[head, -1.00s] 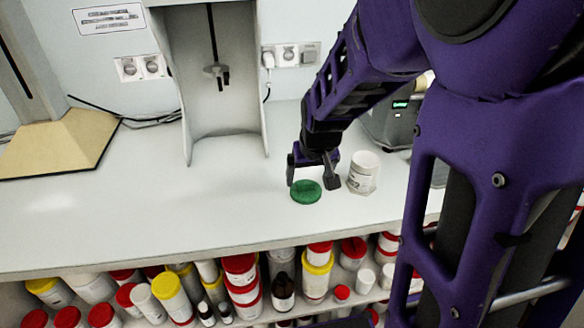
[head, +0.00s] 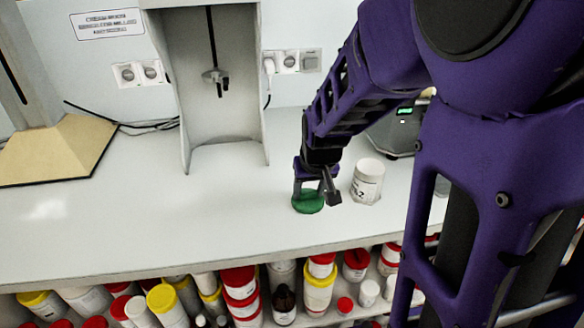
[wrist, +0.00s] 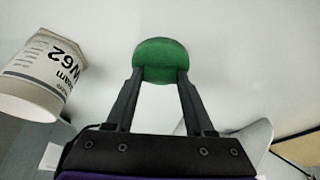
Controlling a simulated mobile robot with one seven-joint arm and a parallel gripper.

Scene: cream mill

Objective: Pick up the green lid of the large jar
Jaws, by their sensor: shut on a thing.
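The green lid (head: 308,203) is a flat round disc at the white counter, left of the white jar. It also shows in the wrist view (wrist: 161,58), between my fingertips. My gripper (head: 314,192) is shut on the lid, one finger at each side; it also shows in the wrist view (wrist: 160,78). I cannot tell whether the lid still touches the counter. The large white jar (head: 367,181) stands upright and open-topped to the right of my gripper, apart from it. In the wrist view the labelled jar (wrist: 38,75) is at the left.
The white counter (head: 130,215) is clear to the left and in front. A white stand with a rod (head: 225,140) is behind. A grey device with a green display (head: 400,125) is at the back right. Shelves below hold several red- and yellow-lidded jars (head: 240,290).

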